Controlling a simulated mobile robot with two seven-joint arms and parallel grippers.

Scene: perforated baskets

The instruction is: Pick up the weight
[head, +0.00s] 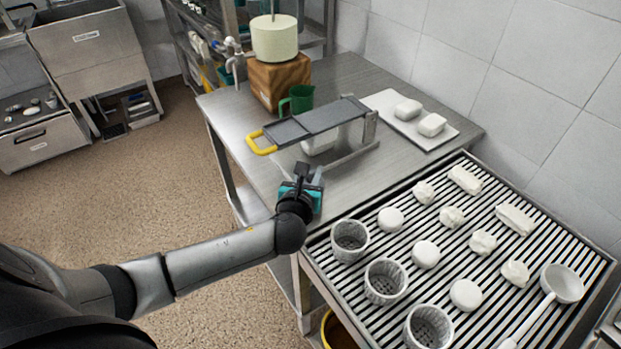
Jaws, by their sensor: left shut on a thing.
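My left gripper (306,184) is over the front edge of the steel table, in front of the slicer-like frame. It is shut on a small grey thing (318,179) that is mostly hidden by the fingers. I cannot tell for sure whether this is the weight. A pale green cylinder (275,40) with a thin rod rising from its top sits on a wooden block (279,82) at the back left of the table, well apart from the gripper. My right gripper is not in view.
A grey flat frame with a yellow handle (262,142) stands on the steel table (235,115). The slatted rack (535,205) at right holds perforated baskets (386,281), white cheeses and a ladle (562,283).

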